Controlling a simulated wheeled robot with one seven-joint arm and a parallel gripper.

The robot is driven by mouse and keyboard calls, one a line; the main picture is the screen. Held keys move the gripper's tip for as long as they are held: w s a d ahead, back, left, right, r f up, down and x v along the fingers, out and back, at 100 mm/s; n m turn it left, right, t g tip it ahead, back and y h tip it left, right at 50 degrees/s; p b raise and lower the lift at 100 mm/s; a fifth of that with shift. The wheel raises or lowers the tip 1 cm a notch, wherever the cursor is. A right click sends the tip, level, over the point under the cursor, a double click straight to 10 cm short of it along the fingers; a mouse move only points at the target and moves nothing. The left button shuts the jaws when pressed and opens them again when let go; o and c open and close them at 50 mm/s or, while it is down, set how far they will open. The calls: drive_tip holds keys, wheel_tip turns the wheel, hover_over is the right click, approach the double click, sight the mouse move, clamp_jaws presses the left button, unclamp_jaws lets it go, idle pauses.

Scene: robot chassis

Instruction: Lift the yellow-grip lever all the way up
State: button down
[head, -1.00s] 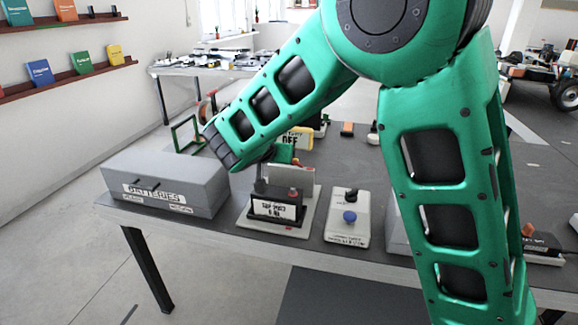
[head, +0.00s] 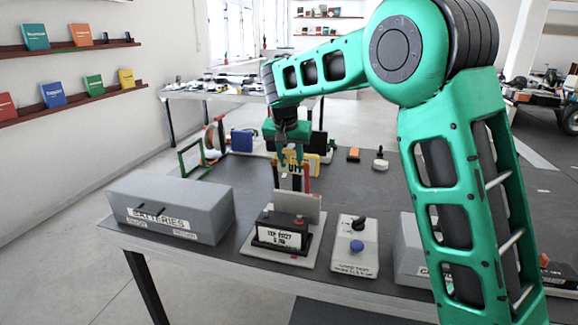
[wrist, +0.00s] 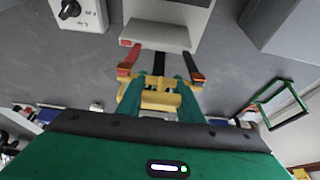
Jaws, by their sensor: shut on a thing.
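My gripper (head: 290,150) points down behind the upright grey panel (head: 298,207) of a small device on the table. In the wrist view its two green fingers (wrist: 160,92) are shut on the yellow grip (wrist: 158,102) of the lever. A dark bar (wrist: 158,63) runs from the grip toward the grey device. A red arm (wrist: 129,60) and a dark arm with an orange tip (wrist: 193,68) stand on either side. In the head view the panel and my gripper hide most of the lever.
A grey batteries box (head: 172,208) stands left of the device. A white box with a black knob and blue button (head: 356,246) stands to its right. A yellow sign (head: 312,166) is behind my gripper. A green frame (head: 190,158) stands at the back left.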

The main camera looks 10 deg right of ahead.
drive_tip(key=shift+w, duration=0.25)
drive_tip(key=shift+f, duration=0.1)
drive_tip(key=c, duration=1.5)
unclamp_jaws()
drive_tip(key=v, duration=1)
drive_tip(key=shift+r, duration=0.3)
drive_tip(key=shift+s+d, duration=0.1)
drive_tip(key=shift+d, duration=0.1)
